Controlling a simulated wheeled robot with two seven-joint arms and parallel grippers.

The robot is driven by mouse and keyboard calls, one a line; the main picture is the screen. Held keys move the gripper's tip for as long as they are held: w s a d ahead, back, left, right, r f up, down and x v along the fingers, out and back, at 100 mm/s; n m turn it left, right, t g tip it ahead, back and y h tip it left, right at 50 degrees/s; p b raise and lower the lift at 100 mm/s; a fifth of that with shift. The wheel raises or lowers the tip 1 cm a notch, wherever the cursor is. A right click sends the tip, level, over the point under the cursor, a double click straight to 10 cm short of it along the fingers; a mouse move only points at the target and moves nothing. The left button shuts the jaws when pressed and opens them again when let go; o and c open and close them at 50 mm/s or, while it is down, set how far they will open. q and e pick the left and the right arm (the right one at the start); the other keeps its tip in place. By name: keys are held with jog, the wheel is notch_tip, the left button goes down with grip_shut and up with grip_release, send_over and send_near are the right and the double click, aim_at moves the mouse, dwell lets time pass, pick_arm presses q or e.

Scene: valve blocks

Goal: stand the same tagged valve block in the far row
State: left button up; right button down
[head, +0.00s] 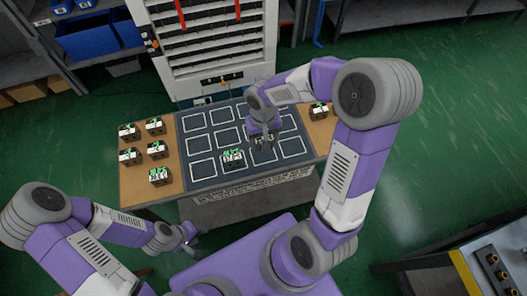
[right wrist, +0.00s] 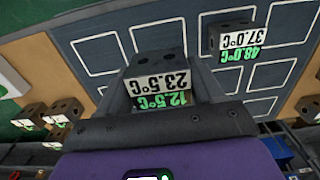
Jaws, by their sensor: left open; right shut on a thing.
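A dark valve block with a white 23.5°C label and a green 12.5°C tag (right wrist: 163,78) is between the fingers of my right gripper (right wrist: 165,92) in the right wrist view. In the head view my right gripper (head: 264,143) is over the near part of the gridded mat (head: 211,182), right of centre. Whether the held block touches the mat cannot be told. Another block, labelled 37.0°C and 48.0°C (right wrist: 232,42), stands in a near-row square and also shows in the head view (head: 232,161). My left gripper (head: 190,239) is open and empty, in front of the table.
Several tagged blocks (head: 157,149) stand on the table's wooden left side (head: 135,188). Another block (head: 318,110) stands on the right side. The far-row squares (head: 193,121) that show at the left are bare. A white rack (head: 212,45) stands behind the table.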

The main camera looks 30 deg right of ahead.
aim_at(263, 154)
jog(key=shift+w+f+b, duration=0.1)
jog(key=shift+f+b, duration=0.7)
jog(key=shift+f, duration=2.4)
jog(key=shift+f, duration=0.1)
jog(key=shift+c, duration=0.8)
grip_release()
notch_tip(263, 154, up, 12)
jog(key=p, duration=0.3)
